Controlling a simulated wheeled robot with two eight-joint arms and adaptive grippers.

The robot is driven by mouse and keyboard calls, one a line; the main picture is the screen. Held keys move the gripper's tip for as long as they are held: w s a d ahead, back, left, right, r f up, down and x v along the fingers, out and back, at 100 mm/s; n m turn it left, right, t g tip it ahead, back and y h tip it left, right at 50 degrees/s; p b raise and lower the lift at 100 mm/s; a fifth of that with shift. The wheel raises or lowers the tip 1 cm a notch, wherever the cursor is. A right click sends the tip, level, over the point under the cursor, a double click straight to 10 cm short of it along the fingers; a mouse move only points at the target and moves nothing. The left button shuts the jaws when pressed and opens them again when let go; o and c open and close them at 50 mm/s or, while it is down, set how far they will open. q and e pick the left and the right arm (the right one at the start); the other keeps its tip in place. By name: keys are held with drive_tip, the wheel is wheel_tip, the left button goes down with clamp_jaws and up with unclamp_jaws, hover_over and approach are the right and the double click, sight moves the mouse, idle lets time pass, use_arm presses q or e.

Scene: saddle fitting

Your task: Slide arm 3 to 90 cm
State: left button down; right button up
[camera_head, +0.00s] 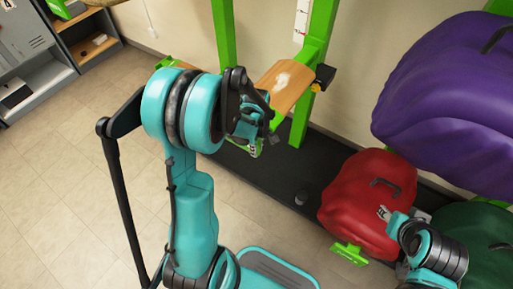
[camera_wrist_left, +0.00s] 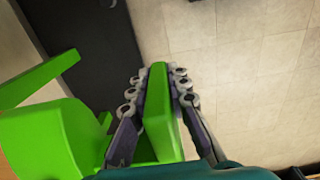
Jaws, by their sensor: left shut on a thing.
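A wooden-topped arm (camera_head: 285,85) with a black end piece stands out from a green upright frame (camera_head: 312,58) near the wall. I cannot tell from a label whether it is arm 3. My left gripper (camera_wrist_left: 160,88) is shut on a green bar (camera_wrist_left: 161,125), with a finger on each side of it. In the head view my left gripper (camera_head: 260,142) is just below the wooden arm and partly hidden by its own links. My right gripper (camera_head: 384,213) is over the red saddle-shaped item; its finger opening is too small to judge.
A white scale strip with red marks (camera_head: 302,20) is on the upright; its numbers are unreadable. A red padded item (camera_head: 350,200), a purple one (camera_head: 440,90) and a dark green one (camera_head: 480,235) are on the right. A black mat (camera_head: 265,180) lies below. Tiled floor at left is clear.

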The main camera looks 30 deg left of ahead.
use_arm(q)
drive_tip(key=c, duration=1.4)
unclamp_jaws()
drive_tip(key=shift+c, duration=0.2)
wheel_tip(320, 180, up, 12)
drive_tip(key=s+d+r+m+t, duration=0.2)
drive_tip(key=s+d+m+t, duration=0.1)
drive_tip(key=m, duration=0.5)
drive_tip(key=s+d+r+m+t, duration=0.2)
drive_tip(key=s+d+m+t, duration=0.2)
drive_tip(key=s+d+m, duration=0.2)
drive_tip(key=s+m, duration=0.2)
drive_tip(key=m, duration=0.1)
drive_tip(key=shift+d+r, duration=0.2)
drive_tip(key=shift+r, duration=0.15)
